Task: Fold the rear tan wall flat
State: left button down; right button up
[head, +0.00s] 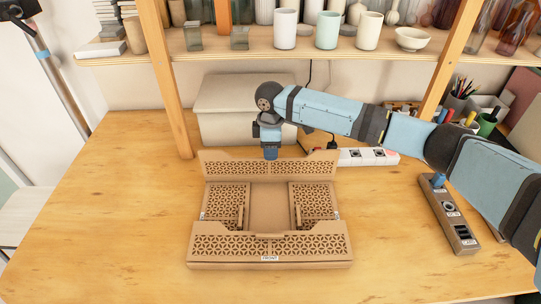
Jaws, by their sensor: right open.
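A tan crate with lattice walls stands on the wooden table. Its rear tan wall (235,168) stands up at the far side, and its exact tilt is hard to tell. The left side wall (222,202) and right side wall (318,203) appear to lie folded inward, with a bare strip of floor (268,208) between them. The front wall (225,243) carries a FRONT label. My right gripper (270,154) points down at the middle of the rear wall's top edge. It is open; whether it touches the wall cannot be told. My left gripper is not in view.
A pale lidded box (225,100) stands close behind the crate. A white power strip (368,157) and a brown socket block (448,215) lie to the right. A shelf (230,45) with cups spans the back. The table's left side (115,210) is clear.

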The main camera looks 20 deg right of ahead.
jog(key=shift+f, duration=1.5)
grip_shut()
